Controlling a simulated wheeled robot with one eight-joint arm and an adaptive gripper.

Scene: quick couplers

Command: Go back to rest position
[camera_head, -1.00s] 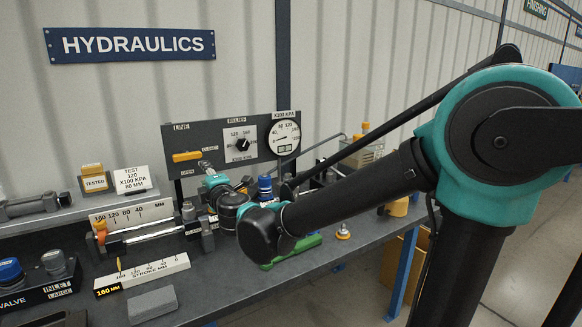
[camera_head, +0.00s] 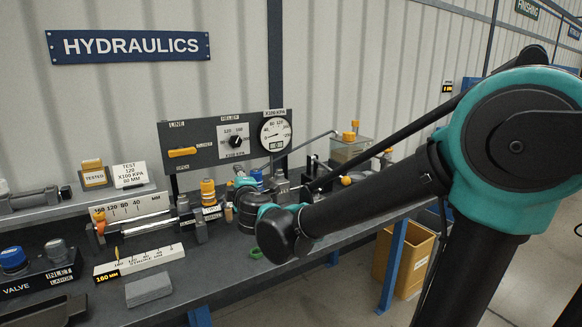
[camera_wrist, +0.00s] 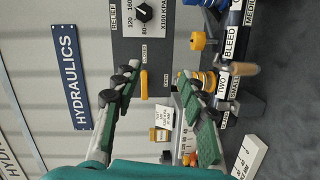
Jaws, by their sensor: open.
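My gripper (camera_wrist: 160,92) is open in the wrist view. Its two green-padded fingers stand apart with nothing between them. In the head view, my dark forearm and teal joints cover the gripper, which seems to be over the bench in front of the panel. The hydraulic panel (camera_head: 170,137) stands at the back of the bench (camera_head: 215,265). It carries a yellow lever (camera_head: 182,152), a relief dial (camera_head: 236,141) and a round gauge (camera_head: 275,134). The lever lies level in the head view. An orange-ringed coupler (camera_head: 208,192) stands on the bench left of my arm.
A cylinder with a scale (camera_head: 131,209), a white stroke ruler (camera_head: 140,262), a grey block (camera_head: 148,290) and a valve block (camera_head: 42,281) occupy the bench's left. A yellow bin (camera_head: 405,262) stands on the floor under the right end. Open floor lies right of it.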

